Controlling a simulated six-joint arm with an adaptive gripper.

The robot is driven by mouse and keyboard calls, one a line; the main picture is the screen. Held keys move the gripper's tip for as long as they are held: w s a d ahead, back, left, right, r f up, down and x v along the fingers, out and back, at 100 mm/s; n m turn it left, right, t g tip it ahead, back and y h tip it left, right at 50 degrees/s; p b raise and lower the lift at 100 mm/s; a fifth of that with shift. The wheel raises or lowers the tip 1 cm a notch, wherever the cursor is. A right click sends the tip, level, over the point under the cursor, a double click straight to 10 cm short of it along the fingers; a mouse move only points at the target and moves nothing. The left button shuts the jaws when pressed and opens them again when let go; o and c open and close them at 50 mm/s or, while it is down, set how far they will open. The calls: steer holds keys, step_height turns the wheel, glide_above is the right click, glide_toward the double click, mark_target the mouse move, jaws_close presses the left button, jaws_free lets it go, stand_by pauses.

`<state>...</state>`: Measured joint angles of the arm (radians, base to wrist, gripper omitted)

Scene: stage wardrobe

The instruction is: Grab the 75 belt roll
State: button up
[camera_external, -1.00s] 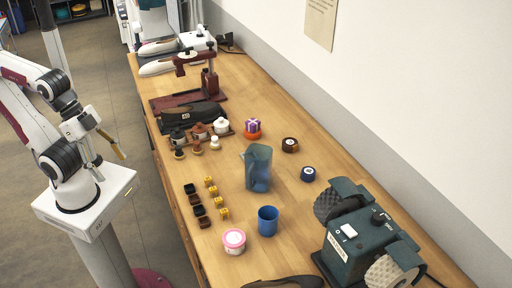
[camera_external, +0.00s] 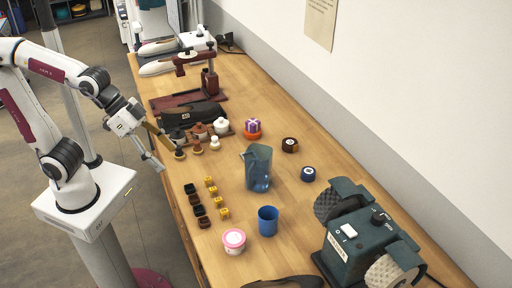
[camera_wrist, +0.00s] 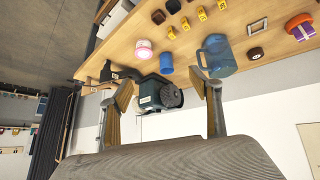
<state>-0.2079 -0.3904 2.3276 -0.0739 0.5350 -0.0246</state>
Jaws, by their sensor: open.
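Two small rolls stand on the wooden bench (camera_external: 292,203) in the external view. One is a dark brown-black roll (camera_external: 290,145) and the other is a dark blue roll (camera_external: 308,174), nearer the grinder. Their labels are too small to read, so I cannot tell which is the 75 belt roll. In the wrist view a dark roll (camera_wrist: 255,53) shows right of the jug; I cannot make out the other roll there.
A blue translucent jug (camera_external: 257,168) and a blue cup (camera_external: 268,221) stand left of the rolls. A green grinder (camera_external: 352,248) is at the front right.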

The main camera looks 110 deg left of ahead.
steer(key=w+a+f+n+y, duration=0.1)
steer(key=w+a, duration=0.4)
steer(key=a, duration=0.2)
steer(key=w+a+f+n+t+y, duration=0.1)
steer(key=w+a+f+n, duration=0.1)
steer(key=w+a, duration=0.3)
steer(key=w+a+f+n+y, duration=0.1)
steer(key=w+a, duration=0.4)
steer(key=a, duration=0.5)
steer(key=shift+w+a+f+n+y, duration=0.2)
steer(key=shift+a+n+y, duration=0.1)
steer(key=shift+n+y, duration=0.2)
steer(key=w+a+f+n+y, duration=0.1)
steer(key=a+f, duration=0.3)
steer(key=a, duration=0.2)
steer(key=w+a+f+y, duration=0.1)
steer(key=a+f, duration=0.2)
steer(key=a, duration=0.3)
steer(key=y, duration=0.2)
glide_toward(286, 143)
steer(key=x, duration=0.2)
steer(key=shift+a+f, duration=0.15)
steer(key=shift+a, duration=0.2)
steer(key=shift+w, duration=0.1)
steer(key=shift+x, duration=1.3)
steer(key=shift+x, duration=2.55)
